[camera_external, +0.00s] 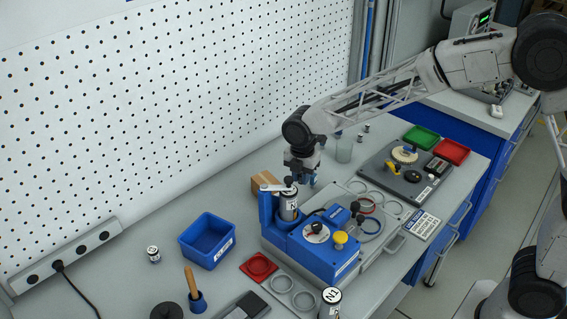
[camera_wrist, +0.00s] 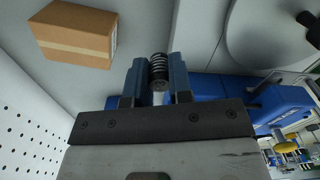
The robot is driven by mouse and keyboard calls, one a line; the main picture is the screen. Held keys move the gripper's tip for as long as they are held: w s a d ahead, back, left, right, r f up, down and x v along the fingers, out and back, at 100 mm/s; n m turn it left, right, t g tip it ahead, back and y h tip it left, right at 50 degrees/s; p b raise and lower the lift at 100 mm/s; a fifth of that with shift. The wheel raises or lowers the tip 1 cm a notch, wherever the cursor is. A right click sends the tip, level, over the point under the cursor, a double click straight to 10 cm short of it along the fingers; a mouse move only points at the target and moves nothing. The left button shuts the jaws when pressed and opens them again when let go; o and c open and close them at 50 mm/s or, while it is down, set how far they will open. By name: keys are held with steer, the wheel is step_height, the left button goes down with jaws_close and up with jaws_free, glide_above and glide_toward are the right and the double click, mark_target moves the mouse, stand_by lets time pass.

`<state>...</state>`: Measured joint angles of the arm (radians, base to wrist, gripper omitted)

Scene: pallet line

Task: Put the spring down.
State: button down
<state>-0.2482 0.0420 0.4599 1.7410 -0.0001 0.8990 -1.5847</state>
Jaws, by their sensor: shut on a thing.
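A dark coil spring (camera_wrist: 158,68) shows in the wrist view between the two blue-grey fingers of my gripper (camera_wrist: 158,80). My gripper is shut on it. In the external view my gripper (camera_external: 302,180) points down behind the blue machine at the middle of the bench. The spring is too small to make out in that view. The wrist view shows grey bench surface beyond the fingertips; I cannot tell how high the spring is above it.
A cardboard box (camera_external: 266,186) stands left of my gripper; it also shows in the wrist view (camera_wrist: 74,33). The blue machine (camera_external: 318,245) is close in front. A blue bin (camera_external: 208,240) stands at left. A grey board (camera_external: 408,172) with parts, a green tray (camera_external: 421,137) and a red tray (camera_external: 452,151) lie at right.

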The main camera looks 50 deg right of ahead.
steer(key=w+a, duration=0.1)
steer(key=w, duration=0.6)
steer(key=w+a+f, duration=0.1)
steer(key=w, duration=0.2)
steer(key=shift+w+a, duration=0.25)
steer(key=shift+a, duration=0.05)
steer(key=shift+f, duration=0.1)
steer(key=shift+f, duration=1.65)
steer(key=shift+f, duration=0.15)
steer(key=c, duration=1)
jaws_free()
steer(key=shift+c, duration=0.2)
step_height(320, 180, up, 12)
